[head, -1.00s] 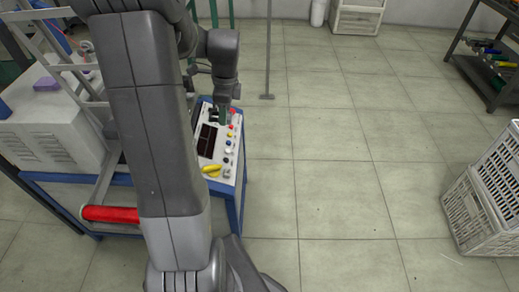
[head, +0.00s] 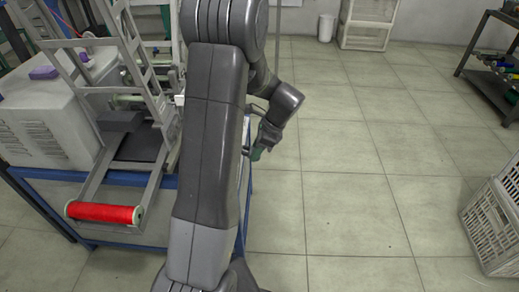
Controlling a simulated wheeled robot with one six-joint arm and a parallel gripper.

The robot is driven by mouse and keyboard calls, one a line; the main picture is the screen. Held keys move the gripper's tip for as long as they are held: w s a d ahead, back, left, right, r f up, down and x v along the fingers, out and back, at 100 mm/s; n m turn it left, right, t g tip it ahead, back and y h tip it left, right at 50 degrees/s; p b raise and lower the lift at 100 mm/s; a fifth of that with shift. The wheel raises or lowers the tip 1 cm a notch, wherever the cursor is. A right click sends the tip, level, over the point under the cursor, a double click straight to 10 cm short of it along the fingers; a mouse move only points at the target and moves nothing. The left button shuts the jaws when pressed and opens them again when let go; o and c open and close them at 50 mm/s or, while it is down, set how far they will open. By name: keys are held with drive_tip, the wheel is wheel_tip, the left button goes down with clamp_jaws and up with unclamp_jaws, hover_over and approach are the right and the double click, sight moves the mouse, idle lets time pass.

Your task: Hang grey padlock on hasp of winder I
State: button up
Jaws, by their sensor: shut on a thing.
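My gripper (head: 259,149) is at the right edge of the blue-framed bench, low and pointing down and left. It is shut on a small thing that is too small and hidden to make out. Green shows at its tips. I cannot pick out the grey padlock or the hasp. A winding machine with a grey metal frame (head: 152,196) and a red spool (head: 104,213) stands on the left. No letter is readable on it. My arm hides most of its control panel.
The blue bench frame (head: 60,173) carries the machine and a whitish housing (head: 45,120). White crates (head: 492,225) stand at the right. A dark rack (head: 490,75) is at the far right. The tiled floor between is clear.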

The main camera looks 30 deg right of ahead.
drive_tip(key=b+x, duration=0.2)
drive_tip(key=x, duration=0.1)
drive_tip(key=shift+a+f, duration=0.15)
drive_tip(key=shift+f, duration=0.2)
drive_tip(key=shift+w+f, duration=0.1)
drive_tip(key=shift+f, duration=0.1)
drive_tip(key=shift+b+x, duration=1.25)
drive_tip(key=shift+x, duration=1.4)
drive_tip(key=shift+w+a+f, duration=0.15)
drive_tip(key=shift+a+f, duration=0.15)
drive_tip(key=shift+f, duration=0.1)
drive_tip(key=shift+w+a+f+b, duration=0.15)
drive_tip(key=shift+a+f+b, duration=0.1)
drive_tip(key=shift+f+b, duration=0.35)
drive_tip(key=shift+f, duration=0.1)
drive_tip(key=shift+s+d+f, duration=0.2)
drive_tip(key=shift+d, duration=0.15)
drive_tip(key=o, duration=1.2)
drive_tip(key=shift+c, duration=0.2)
